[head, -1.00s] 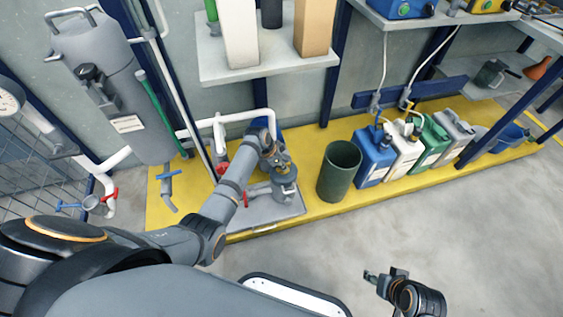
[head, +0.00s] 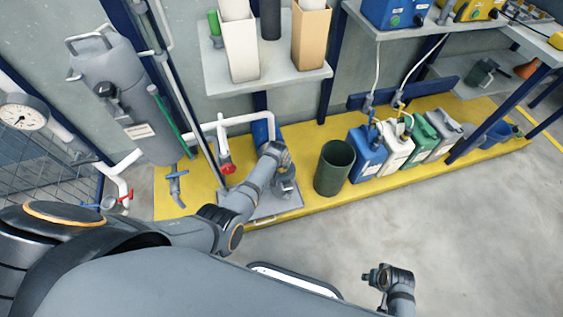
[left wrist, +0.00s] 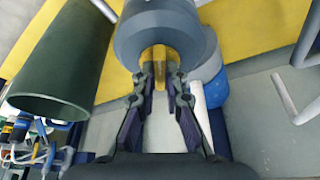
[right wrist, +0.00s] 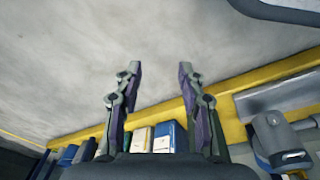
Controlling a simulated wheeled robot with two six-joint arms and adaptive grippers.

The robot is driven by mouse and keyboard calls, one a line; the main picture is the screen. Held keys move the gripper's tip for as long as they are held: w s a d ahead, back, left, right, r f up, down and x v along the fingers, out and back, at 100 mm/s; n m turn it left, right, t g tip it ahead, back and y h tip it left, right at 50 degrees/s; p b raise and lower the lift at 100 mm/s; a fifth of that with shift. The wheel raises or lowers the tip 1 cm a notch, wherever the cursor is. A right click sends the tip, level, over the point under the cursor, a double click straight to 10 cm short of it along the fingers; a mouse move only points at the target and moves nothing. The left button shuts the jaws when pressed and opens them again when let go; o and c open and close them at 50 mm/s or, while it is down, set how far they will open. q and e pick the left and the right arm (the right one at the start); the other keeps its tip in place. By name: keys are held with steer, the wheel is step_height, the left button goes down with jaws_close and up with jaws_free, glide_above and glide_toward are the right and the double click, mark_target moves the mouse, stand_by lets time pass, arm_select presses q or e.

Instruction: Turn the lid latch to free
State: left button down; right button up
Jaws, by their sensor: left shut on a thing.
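The lid latch (left wrist: 160,58) is a small yellow-brass tab on the round grey lid (left wrist: 150,25) in the left wrist view. My left gripper (left wrist: 160,76) is shut on this latch, with a fingertip on each side. In the head view the grey vessel (head: 288,187) stands on a grey plate on the yellow platform. My left wrist covers most of its top there, and the latch is hidden. The vessel also shows at the right of the right wrist view (right wrist: 275,135). My right gripper (right wrist: 158,70) is open and empty, over bare floor away from the vessel.
A dark green bin (head: 335,168) stands just right of the vessel, with blue, white, green and grey jugs (head: 367,155) beyond it. White pipe with a red valve handle (head: 227,169) is close on the left. A shelf (head: 265,80) hangs above. The front floor is clear.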

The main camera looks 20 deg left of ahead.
arm_select(q)
steer(key=shift+d+n, duration=0.15)
steer(key=shift+n, duration=0.35)
steer(key=shift+n+y, duration=0.5)
steer(key=shift+n, duration=0.3)
steer(key=shift+d+n+g+y+b, duration=0.1)
steer(key=shift+n+g+y+b, duration=0.2)
steer(key=shift+n+b, duration=0.5)
steer(key=shift+n+y, duration=0.3)
steer(key=shift+n, duration=0.6)
arm_select(e)
steer(key=shift+w+a+r, duration=0.15)
steer(key=shift+a+r, duration=0.05)
steer(key=shift+r, duration=0.55)
steer(key=shift+w+a+r, duration=0.15)
steer(key=shift+r, duration=0.55)
steer(key=shift+w+a+r, duration=0.15)
steer(key=shift+a+r, duration=0.05)
steer(key=shift+r, duration=0.55)
arm_select(q)
steer(key=c, duration=1.4)
jaws_free()
arm_select(e)
steer(key=shift+r, duration=0.1)
